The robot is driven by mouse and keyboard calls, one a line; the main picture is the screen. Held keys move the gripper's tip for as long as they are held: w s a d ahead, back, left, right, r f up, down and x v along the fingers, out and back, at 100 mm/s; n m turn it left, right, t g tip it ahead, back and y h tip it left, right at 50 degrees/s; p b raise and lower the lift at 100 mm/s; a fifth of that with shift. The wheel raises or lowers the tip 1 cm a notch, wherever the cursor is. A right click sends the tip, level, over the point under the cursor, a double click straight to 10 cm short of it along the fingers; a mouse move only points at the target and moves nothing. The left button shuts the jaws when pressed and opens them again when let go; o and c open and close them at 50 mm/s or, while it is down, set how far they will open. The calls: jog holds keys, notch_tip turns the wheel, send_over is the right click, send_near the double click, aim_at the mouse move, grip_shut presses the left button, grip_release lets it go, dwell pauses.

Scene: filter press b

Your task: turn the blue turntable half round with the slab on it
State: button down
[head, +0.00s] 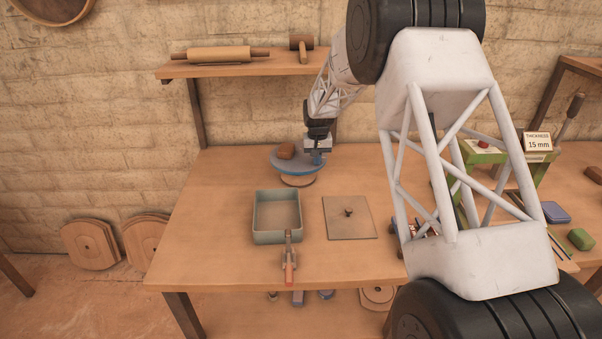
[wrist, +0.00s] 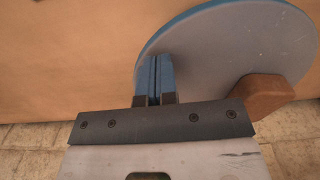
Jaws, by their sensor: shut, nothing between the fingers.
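The turntable (head: 298,168) stands at the back of the table, with a grey top and a blue rim. In the wrist view its disc (wrist: 225,45) fills the upper right. The slab, a small reddish-brown block (head: 286,150), lies on the disc near its edge; it also shows in the wrist view (wrist: 258,97). My gripper (head: 317,161) is at the right side of the disc in the head view. Its blue-tipped fingers (wrist: 155,62) are together and empty, over the disc near its rim and apart from the slab. Whether the tips touch the disc is unclear.
A green-grey tray (head: 256,222) and a flat board with a knob (head: 349,217) lie in front of the turntable. A tool with an orange handle (head: 289,262) is by the tray. A shelf (head: 235,70) with a rolling pin (head: 218,54) hangs behind.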

jog(key=shift+r, duration=3.45)
jog(key=r, duration=0.2)
send_over(289, 167)
jog(key=shift+a, duration=0.25)
jog(key=shift+f, duration=0.2)
jog(key=shift+f, duration=3.15)
jog(key=shift+f, duration=1.15)
jog(key=shift+s+d, duration=0.1)
jog(key=shift+d, duration=0.05)
